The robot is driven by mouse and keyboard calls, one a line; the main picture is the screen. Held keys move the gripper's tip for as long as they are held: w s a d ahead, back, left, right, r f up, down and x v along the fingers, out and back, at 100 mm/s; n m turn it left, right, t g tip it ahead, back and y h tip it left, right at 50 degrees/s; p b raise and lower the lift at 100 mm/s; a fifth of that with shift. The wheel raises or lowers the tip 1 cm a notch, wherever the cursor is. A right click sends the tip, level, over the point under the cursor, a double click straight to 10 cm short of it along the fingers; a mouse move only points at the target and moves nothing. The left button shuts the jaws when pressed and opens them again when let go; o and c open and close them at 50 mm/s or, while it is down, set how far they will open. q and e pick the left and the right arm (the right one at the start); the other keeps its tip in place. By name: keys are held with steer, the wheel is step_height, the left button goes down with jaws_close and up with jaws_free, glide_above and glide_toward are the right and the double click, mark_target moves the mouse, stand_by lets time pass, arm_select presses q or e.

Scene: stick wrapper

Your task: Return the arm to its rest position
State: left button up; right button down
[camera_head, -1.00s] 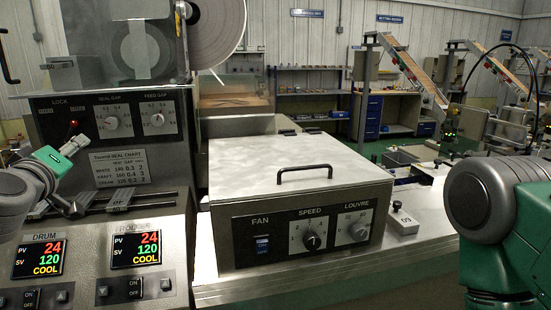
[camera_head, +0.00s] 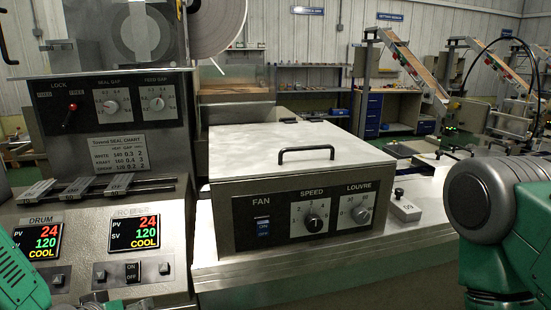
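My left arm shows only as a green part of it at the bottom left corner of the head view, low in front of the drum controls. The fingers of my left gripper are not in sight. My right arm stands at the right edge as a grey round joint and green links. My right gripper is not in view. Neither visible arm part appears to hold anything.
The sealing machine's panel (camera_head: 190,110) has a red lock lever (camera_head: 69,117). The control displays (camera_head: 134,232) stand below it. A metal fan box (camera_head: 290,160) with a black handle (camera_head: 309,149) fills the middle.

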arm_select(q)
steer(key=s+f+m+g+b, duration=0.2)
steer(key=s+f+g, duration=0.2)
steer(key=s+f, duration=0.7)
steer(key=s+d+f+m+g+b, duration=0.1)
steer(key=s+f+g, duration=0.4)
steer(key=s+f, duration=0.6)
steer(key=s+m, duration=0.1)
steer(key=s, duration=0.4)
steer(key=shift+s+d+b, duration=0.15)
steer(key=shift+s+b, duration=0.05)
steer(key=shift+b, duration=0.2)
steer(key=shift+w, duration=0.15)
